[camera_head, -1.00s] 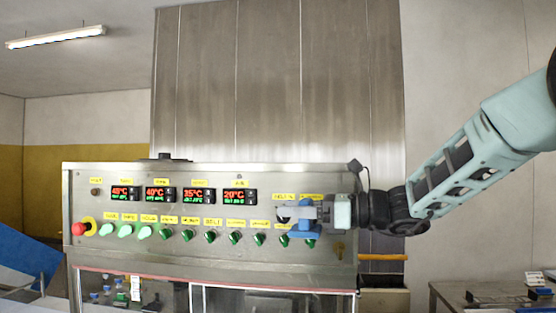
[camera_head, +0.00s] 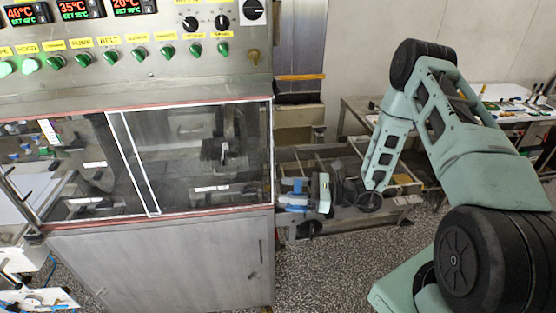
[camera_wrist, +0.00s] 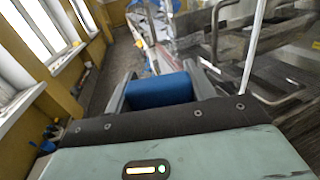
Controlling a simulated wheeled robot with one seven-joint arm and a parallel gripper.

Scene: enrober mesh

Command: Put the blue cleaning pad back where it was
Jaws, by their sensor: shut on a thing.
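My gripper (camera_head: 306,194) is low in front of the machine's right side, over the gap towards the low cart. It is shut on the blue cleaning pad (camera_head: 294,204), which shows as a small blue patch at the fingers in the head view. In the wrist view the blue pad (camera_wrist: 160,90) is a blue block held between the two grey fingers. It is held in the air and touches nothing else that I can see. No empty spot for the pad can be made out.
The steel machine (camera_head: 170,262) with knobs and a clear window (camera_head: 190,160) fills the left. A low cart with bins (camera_head: 345,160) stands behind my gripper. A table (camera_head: 357,104) with small items is at the back right. Speckled floor (camera_head: 330,270) is free in front.

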